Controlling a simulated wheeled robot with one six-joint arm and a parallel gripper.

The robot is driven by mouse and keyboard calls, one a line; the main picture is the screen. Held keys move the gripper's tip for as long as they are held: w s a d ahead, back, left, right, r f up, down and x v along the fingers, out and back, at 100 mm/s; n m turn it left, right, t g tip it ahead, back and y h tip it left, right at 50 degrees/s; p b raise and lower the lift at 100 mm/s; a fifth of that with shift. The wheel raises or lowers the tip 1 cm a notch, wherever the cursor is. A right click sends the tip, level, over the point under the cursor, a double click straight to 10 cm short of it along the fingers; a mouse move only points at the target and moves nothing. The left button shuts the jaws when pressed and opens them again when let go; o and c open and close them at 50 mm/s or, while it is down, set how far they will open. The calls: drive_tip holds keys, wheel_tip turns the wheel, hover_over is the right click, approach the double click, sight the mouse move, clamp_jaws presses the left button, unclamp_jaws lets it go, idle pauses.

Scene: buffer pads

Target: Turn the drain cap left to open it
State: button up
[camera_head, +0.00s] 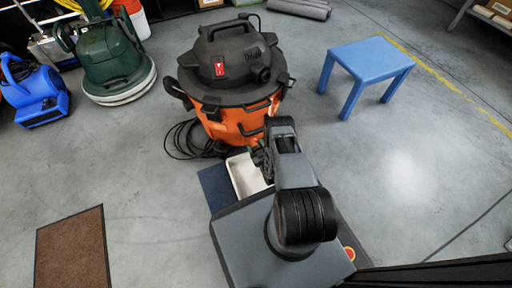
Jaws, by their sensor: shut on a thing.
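The drain cap belongs to an orange wet vacuum (225,122) with a black lid, which stands upright in the middle of the head view. The cap sits low on the vacuum's near side and is hidden behind my arm and gripper. My gripper (262,160) is at the base of the vacuum, mostly covered by my own wrist. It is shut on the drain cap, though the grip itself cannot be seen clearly. How far the cap is turned does not show.
A pale tray (243,178) lies under my gripper on a dark blue mat (211,188). A black hose or cable (183,140) coils left of the vacuum. A blue stool (370,60) stands right, a green floor machine (112,60) and a blue blower (35,92) left. A brown mat (72,250) lies front left.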

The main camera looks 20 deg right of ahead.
drive_tip(key=shift+n, duration=0.3)
drive_tip(key=n, duration=0.5)
drive_tip(key=shift+a+f, duration=0.1)
drive_tip(key=shift+a, duration=0.05)
drive_tip(key=n, duration=0.5)
drive_tip(key=shift+s+f+p, duration=0.1)
drive_tip(key=shift+f+p, duration=0.05)
drive_tip(key=shift+p, duration=0.15)
drive_tip(key=n, duration=0.5)
drive_tip(key=shift+f+n, duration=0.1)
drive_tip(key=shift+n, duration=0.3)
drive_tip(key=shift+f+n+p, duration=0.15)
drive_tip(key=shift+n+p, duration=0.2)
drive_tip(key=shift+n, duration=1.95)
drive_tip(key=o, duration=0.9)
drive_tip(key=shift+o, duration=0.2)
drive_tip(key=shift+s, duration=0.1)
